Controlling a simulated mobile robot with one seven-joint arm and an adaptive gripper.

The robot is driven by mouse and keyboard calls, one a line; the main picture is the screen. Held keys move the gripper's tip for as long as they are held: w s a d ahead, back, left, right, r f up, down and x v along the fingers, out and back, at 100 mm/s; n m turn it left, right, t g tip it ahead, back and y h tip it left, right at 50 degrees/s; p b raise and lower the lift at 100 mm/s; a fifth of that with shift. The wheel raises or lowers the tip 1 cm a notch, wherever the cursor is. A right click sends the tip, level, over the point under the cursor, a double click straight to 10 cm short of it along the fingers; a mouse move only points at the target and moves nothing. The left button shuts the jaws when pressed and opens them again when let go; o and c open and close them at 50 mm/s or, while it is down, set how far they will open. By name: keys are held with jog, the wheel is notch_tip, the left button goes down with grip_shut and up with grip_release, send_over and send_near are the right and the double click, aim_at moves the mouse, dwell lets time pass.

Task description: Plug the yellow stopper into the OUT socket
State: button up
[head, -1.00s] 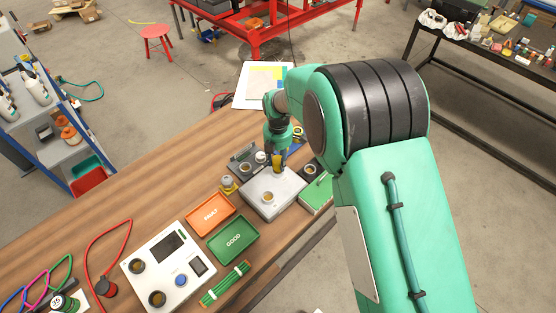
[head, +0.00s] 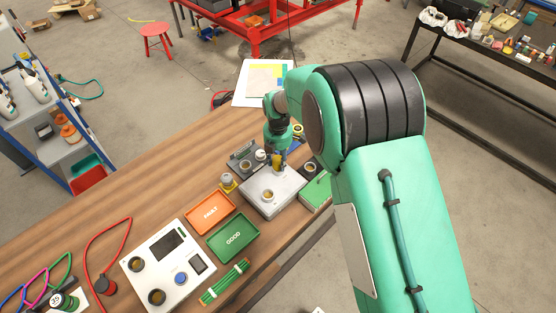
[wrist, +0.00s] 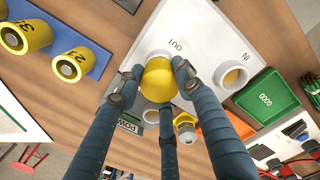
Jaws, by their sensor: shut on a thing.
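The yellow stopper (wrist: 158,80) is between the fingers of my gripper (wrist: 159,76) in the wrist view, and the gripper is shut on it. The stopper is in front of the OUT socket (wrist: 158,53), whose pale rim shows just past it beside the OUT label. I cannot tell whether the stopper enters the socket or only sits at its mouth. The IN socket (wrist: 232,76) on the same light grey block (wrist: 205,30) is open and empty. In the head view my gripper (head: 278,158) points down at the block's far end (head: 288,187), and the stopper (head: 276,161) partly shows.
A blue holder (wrist: 75,30) with yellow cylinders (wrist: 68,67) lies to the left in the wrist view. An orange FAULT tray (head: 210,213), a green GOOD tray (head: 233,240) and a white panel box (head: 168,265) stand nearer. A green box (head: 316,193) is close right of the block.

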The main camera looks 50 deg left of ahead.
jog(key=shift+f, duration=0.45)
dwell(0.3)
jog(key=o, duration=1.3)
jog(key=shift+r, duration=0.1)
notch_tip(320, 180, up, 12)
jog(key=shift+f, duration=0.1)
dwell(0.3)
